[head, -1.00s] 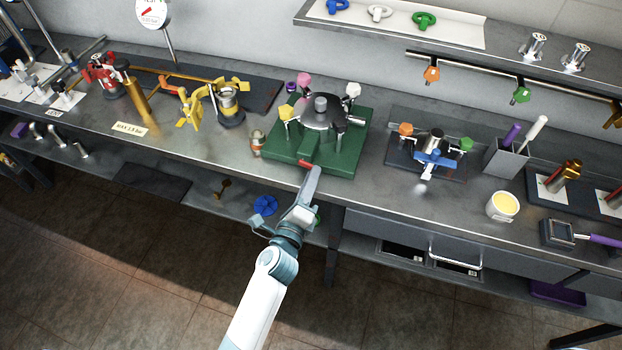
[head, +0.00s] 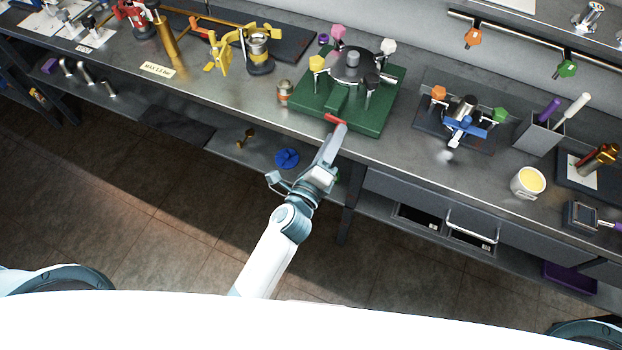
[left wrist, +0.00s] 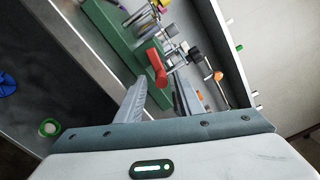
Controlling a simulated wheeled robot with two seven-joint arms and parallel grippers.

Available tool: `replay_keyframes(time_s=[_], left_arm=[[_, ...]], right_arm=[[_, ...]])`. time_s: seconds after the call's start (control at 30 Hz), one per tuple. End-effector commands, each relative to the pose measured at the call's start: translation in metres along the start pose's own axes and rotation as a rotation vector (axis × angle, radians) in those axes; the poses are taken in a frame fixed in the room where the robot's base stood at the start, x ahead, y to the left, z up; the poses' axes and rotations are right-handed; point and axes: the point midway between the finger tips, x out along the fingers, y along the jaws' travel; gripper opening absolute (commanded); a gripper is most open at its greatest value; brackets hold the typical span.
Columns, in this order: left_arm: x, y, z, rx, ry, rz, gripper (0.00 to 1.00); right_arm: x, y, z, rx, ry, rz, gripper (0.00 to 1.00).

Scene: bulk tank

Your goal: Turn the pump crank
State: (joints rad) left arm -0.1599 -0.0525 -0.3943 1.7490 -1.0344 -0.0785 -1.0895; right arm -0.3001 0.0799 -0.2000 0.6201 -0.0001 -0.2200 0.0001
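A green-based device (head: 372,117) stands on the bench, with a dark round top (head: 354,65) and pink, yellow and white knobs around it. A red handle (head: 335,119) sticks out at its front edge; I cannot tell for sure whether this is the pump crank. The red handle also shows in the left wrist view (left wrist: 157,66). My left gripper (head: 340,131) is just in front of the red handle. My right gripper is out of view.
A dark-based device with a blue bar (head: 466,127) and orange and green knobs stands to the right. A small jar (head: 284,92) stands left of the green base. A white cup (head: 528,182) and a grey holder (head: 537,138) are farther right. The bench's front edge lies under my left arm.

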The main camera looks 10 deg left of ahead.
Motion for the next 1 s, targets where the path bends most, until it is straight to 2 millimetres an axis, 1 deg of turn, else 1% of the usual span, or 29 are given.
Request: replay_keyframes(time_s=[0.03,0.13,0.5,0.6,0.7,0.8,1.0], left_arm=[[-0.009,0.002,-0.001,0.000,0.001,0.001,0.34],[-0.026,0.003,-0.001,0.000,0.000,0.002,0.34],[-0.101,0.002,-0.001,-0.001,0.000,0.000,0.34],[-0.118,0.002,-0.001,-0.001,-0.001,-0.001,0.34],[-0.133,0.001,-0.001,-0.001,-0.001,-0.001,0.34],[-0.143,0.000,0.000,0.000,-0.001,-0.003,0.34],[-0.151,-0.002,0.001,0.001,-0.002,-0.004,0.34]], right_arm=[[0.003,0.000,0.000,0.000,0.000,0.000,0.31],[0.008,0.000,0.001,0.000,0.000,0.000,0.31],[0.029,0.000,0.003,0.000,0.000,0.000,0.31],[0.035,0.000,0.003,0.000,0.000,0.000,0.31],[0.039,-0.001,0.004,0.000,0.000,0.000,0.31],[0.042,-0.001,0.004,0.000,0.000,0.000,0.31],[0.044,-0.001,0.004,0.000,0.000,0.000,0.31]])
